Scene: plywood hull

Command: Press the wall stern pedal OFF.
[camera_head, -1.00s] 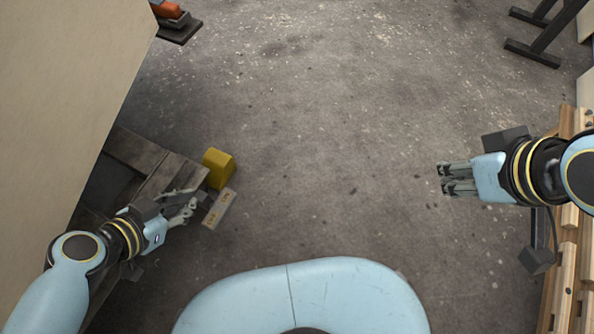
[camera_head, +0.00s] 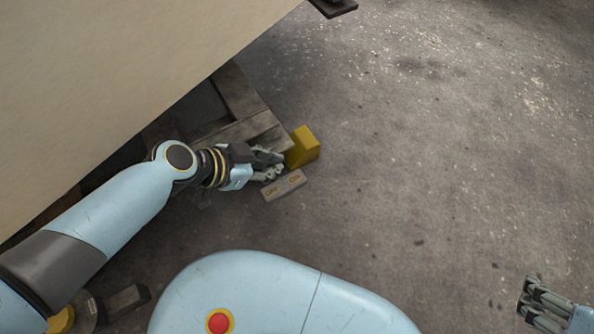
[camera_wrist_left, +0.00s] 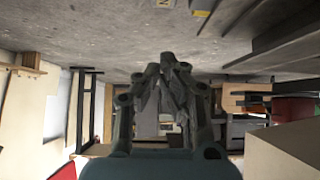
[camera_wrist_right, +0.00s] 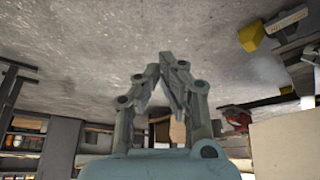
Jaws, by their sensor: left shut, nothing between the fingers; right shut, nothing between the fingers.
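The pedal (camera_head: 283,186) is a small grey-brown plate on the floor beside the wooden frame, with OFF lettering at its left end and ON at its right. Its edge with an N shows in the left wrist view (camera_wrist_left: 168,3), and the plate also shows in the right wrist view (camera_wrist_right: 286,19). My left gripper (camera_head: 276,165) is shut and empty, just above the plate in the picture; I cannot tell whether it touches. My right gripper (camera_head: 527,294) is shut and empty at the lower right, over the floor, far from the pedal.
A yellow block (camera_head: 302,147) stands right behind the pedal, against the end of a grey wooden frame (camera_head: 240,130). The large pale plywood hull (camera_head: 120,80) fills the upper left. The concrete floor (camera_head: 430,170) to the right is open.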

